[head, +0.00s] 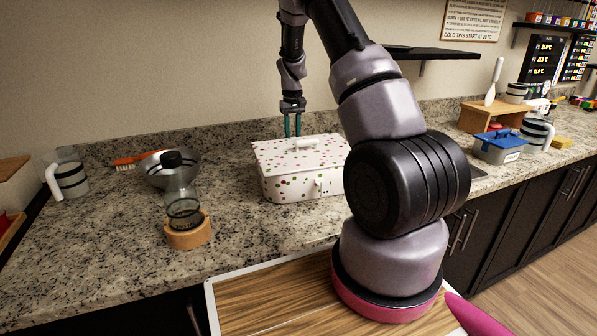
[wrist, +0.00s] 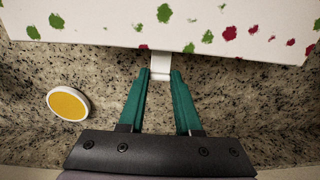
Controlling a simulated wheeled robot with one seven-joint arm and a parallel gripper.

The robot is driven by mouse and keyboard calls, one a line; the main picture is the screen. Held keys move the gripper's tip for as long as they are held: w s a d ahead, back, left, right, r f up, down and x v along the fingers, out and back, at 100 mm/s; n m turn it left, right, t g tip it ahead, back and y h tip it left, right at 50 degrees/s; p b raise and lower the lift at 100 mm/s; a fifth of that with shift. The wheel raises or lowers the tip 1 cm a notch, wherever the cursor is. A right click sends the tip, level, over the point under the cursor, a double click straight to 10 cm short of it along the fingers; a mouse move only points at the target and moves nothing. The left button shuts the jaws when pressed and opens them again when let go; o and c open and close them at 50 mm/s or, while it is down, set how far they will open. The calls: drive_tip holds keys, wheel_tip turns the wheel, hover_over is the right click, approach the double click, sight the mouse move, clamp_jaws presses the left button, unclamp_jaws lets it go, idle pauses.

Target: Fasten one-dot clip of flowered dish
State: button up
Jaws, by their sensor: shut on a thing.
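The flowered dish (head: 285,185) is a white lidded box with green and red spots on the counter, also across the top of the wrist view (wrist: 235,22). Its lid (head: 290,153) has a white handle. A white clip (head: 323,187) with small dark marks shows on its front side. My gripper (head: 293,125) is at its far, wall side, fingers pointing down. In the wrist view the green fingers are shut on a white clip (wrist: 160,66) at the dish's edge. No dots are readable on this clip, and I cannot tell whether it is fastened.
A yellow disc with a white rim (wrist: 68,104) lies beside my fingers. A glass vessel on a wooden base (head: 188,230), a metal bowl (head: 150,172) and a mug (head: 68,178) stand left. A blue-lidded box (head: 498,148) stands right. The wall is close behind my gripper.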

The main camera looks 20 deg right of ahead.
drive_tip(key=shift+s+r, duration=0.65)
drive_tip(key=shift+r, duration=0.2)
drive_tip(key=shift+s+a+r, duration=0.1)
drive_tip(key=shift+s+r, duration=0.15)
drive_tip(key=shift+s, duration=0.15)
drive_tip(key=shift+s+r, duration=0.15)
drive_tip(key=shift+s, duration=0.25)
drive_tip(key=o, duration=0.8)
